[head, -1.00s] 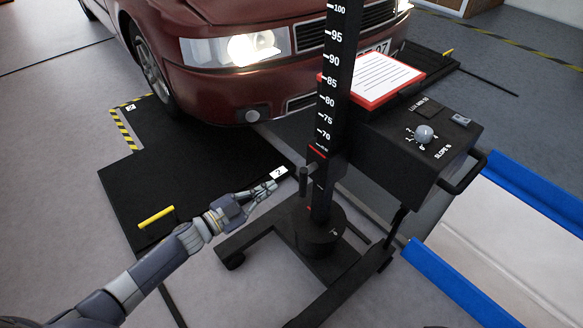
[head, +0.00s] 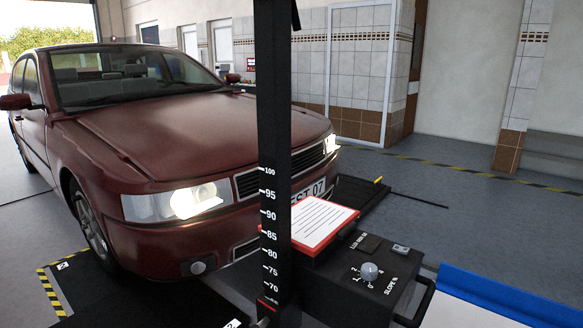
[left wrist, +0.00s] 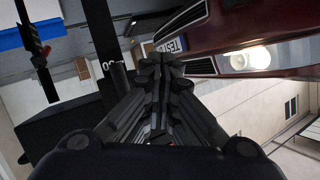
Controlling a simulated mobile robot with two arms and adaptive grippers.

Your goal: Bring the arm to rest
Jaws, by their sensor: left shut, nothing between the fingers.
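My left gripper (left wrist: 158,85) shows in the left wrist view with its fingers together and nothing between them. That view is tilted, with the car and a black scale post (left wrist: 108,55) beyond the fingers. In the head view no arm or gripper of mine shows. The black measuring column (head: 273,180) with white numbers stands upright in front of the car. The black control box (head: 350,285) with a slope knob (head: 369,272) sits to the right of the column. My right gripper is in neither view.
A dark red car (head: 180,150) with lit headlights stands on the left. A blue-edged white surface (head: 500,297) is at the lower right. Open grey floor (head: 470,210) lies behind, before the tiled wall.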

